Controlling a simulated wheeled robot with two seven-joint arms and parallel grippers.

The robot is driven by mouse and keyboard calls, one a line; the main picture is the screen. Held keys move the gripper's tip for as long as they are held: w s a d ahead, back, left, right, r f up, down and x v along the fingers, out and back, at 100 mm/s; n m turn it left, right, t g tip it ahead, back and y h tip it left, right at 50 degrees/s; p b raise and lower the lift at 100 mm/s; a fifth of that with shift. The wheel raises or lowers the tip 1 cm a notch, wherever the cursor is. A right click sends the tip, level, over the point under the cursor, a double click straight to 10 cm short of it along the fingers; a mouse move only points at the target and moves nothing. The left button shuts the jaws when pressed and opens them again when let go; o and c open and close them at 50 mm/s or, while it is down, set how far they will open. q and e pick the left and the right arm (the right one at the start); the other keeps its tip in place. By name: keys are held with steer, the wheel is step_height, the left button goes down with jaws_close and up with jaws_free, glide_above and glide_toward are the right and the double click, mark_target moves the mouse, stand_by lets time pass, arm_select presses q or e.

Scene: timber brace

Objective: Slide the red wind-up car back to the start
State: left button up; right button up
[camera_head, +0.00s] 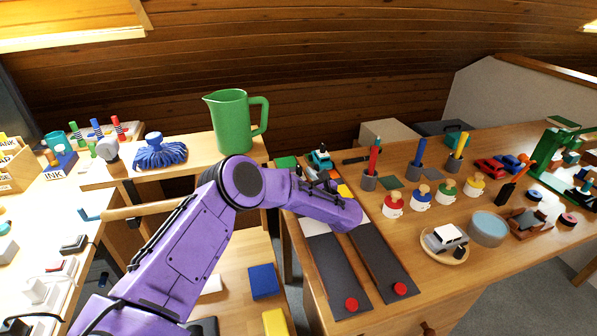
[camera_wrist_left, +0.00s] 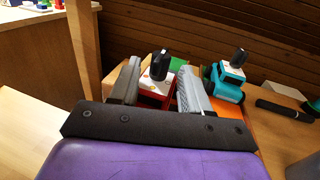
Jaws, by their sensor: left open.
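In the left wrist view the red wind-up car (camera_wrist_left: 157,88), with a white top and a black key, sits between the two fingers of my left gripper (camera_wrist_left: 159,72). The fingers are open, one on each side of it; I cannot tell whether they touch it. In the head view my left gripper (camera_head: 318,180) is over the far part of two dark lanes (camera_head: 340,268), and hides the red car there. A teal wind-up car (camera_wrist_left: 227,84) stands to the right in the wrist view, also in the head view (camera_head: 320,159). My right gripper is out of view.
Red buttons (camera_head: 351,304) mark the near lane ends. A green pitcher (camera_head: 231,122) stands behind my arm. The near lane stretches are clear.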

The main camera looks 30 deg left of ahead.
mark_target(299, 171)
arm_select(q)
steer(key=x, duration=0.3)
steer(key=shift+a, duration=0.15)
steer(key=shift+c, duration=0.3)
